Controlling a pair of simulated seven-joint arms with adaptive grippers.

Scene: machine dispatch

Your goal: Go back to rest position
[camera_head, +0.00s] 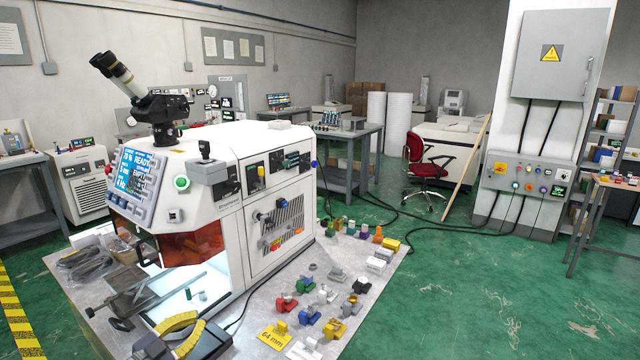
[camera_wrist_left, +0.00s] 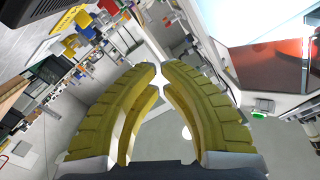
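My left gripper (camera_head: 201,318) is low in the head view, beside the front of the white machine (camera_head: 190,220) and above the grey table (camera_head: 385,262). Its two curved yellow fingers bow inward, and their tips come together or almost together. In the left wrist view the fingers (camera_wrist_left: 160,67) show with nothing between them. The lit opening of the machine and its orange cover (camera_head: 195,243) are just beyond the gripper. My right gripper is in neither view.
Several small coloured parts (camera_head: 287,303) stand on the table right of the machine, with a yellow 64 mm card (camera_head: 273,336) near the front. A microscope eyepiece (camera_head: 118,75) rises from the machine. The green floor (camera_head: 470,290) at the right is mostly clear.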

